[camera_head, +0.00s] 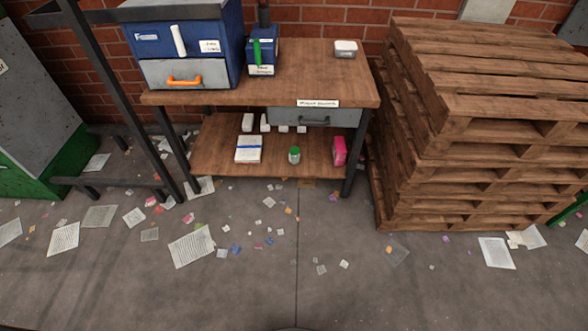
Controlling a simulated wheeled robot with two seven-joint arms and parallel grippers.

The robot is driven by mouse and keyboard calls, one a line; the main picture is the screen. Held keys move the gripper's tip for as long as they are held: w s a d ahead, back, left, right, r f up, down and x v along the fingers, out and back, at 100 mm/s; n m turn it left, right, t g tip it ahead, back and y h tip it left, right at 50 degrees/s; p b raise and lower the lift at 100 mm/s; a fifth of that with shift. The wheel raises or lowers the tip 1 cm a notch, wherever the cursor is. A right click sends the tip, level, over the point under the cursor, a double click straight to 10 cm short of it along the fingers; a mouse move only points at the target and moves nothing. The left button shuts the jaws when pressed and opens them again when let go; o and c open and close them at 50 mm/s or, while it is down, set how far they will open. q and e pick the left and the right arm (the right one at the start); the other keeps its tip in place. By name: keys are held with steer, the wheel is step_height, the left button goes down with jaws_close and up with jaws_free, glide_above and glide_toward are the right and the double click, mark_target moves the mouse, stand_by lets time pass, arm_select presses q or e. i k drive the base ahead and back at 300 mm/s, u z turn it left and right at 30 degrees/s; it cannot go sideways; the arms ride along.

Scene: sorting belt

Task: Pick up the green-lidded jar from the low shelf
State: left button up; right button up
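The green-lidded jar (294,155) stands upright on the low shelf (215,160) of a wooden workbench, near the shelf's front edge. Its lid is green and its body looks pale. A white box with a blue band (249,149) stands to its left, apart from it. A pink box (339,150) stands to its right near the bench leg. Small white blocks (265,122) stand behind. Neither of my grippers shows in the head view.
The bench top (290,85) with a drawer (310,117) overhangs the shelf. A stack of wooden pallets (450,150) stands close on the right. A dark metal frame (110,90) stands at left. Paper scraps (192,246) litter the floor in front, which is otherwise open.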

mark_target(293, 159)
steer(key=z, duration=1)
steer(key=i, duration=0.75)
steer(key=z, duration=0.1)
